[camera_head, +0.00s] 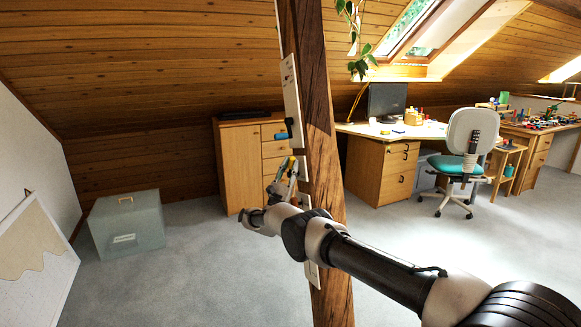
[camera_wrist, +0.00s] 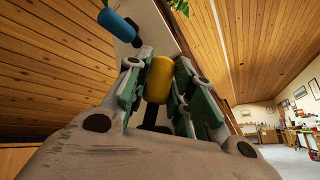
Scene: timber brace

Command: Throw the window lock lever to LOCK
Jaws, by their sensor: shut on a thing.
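A dark timber post (camera_head: 324,130) stands upright in the middle of the head view, with white plates (camera_head: 290,85) on its left face. A lever with a blue grip (camera_head: 282,136) sticks out at the upper plate. Lower down, a yellow lever grip (camera_head: 283,168) shows at my gripper (camera_head: 288,175). In the wrist view, the yellow grip (camera_wrist: 159,80) lies between the two fingers of my gripper (camera_wrist: 158,85), which is shut on it. The blue grip (camera_wrist: 120,25) is above and to the left, apart from the fingers. I see no readable lock marking.
A wooden cabinet (camera_head: 237,165) stands behind the post. A pale translucent box (camera_head: 126,225) is on the floor at left. A desk (camera_head: 385,165) and a swivel chair (camera_head: 466,150) are at right. The carpet between the box and the post is clear.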

